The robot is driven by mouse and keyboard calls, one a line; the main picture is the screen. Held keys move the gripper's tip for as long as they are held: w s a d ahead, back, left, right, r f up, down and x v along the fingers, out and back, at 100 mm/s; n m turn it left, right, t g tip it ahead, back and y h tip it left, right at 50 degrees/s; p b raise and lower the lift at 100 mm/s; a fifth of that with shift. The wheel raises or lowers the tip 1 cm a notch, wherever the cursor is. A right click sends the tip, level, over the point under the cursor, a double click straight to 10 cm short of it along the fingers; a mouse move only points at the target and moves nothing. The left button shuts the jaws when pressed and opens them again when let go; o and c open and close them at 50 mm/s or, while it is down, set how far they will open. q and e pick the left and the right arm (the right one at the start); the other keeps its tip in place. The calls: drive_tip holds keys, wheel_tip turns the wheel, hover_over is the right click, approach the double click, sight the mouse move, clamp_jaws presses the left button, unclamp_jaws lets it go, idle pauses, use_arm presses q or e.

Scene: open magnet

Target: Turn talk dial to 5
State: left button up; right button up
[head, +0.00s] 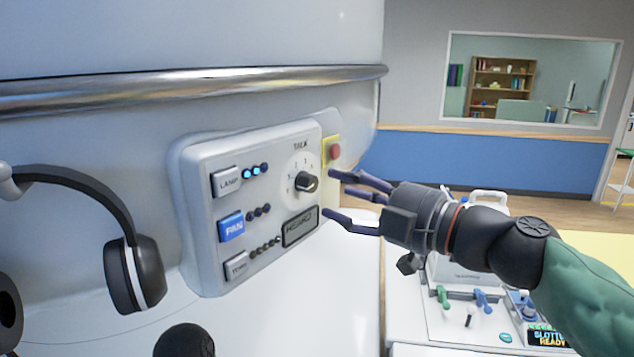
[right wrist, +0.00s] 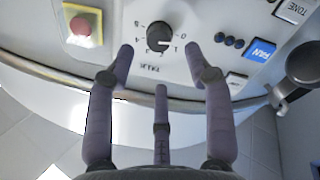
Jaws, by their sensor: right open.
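The talk dial (head: 307,182) is a black knob on a white control panel (head: 205,160), under the label TALK, with numbers around it. In the right wrist view, the dial (right wrist: 159,37) appears upside down, and a light mark on it seems to face the low numbers near 1; the exact setting is hard to read. My right gripper (head: 332,194) is open and empty, just right of the dial in the head view. In the right wrist view, its fingers (right wrist: 159,50) spread to both sides of the dial, apparently not touching it. My left gripper is out of view.
A red button on a yellow plate (head: 335,151) sits close to the right gripper. LAMP, FAN (head: 231,227) and TONE buttons are left of the dial. Headphones (head: 145,270) hang at left. A metal rail (head: 200,87) runs above the panel.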

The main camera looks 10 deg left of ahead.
sight(313, 185)
drive_tip(key=x, duration=0.6)
drive_tip(key=shift+p, duration=0.4)
clamp_jaws()
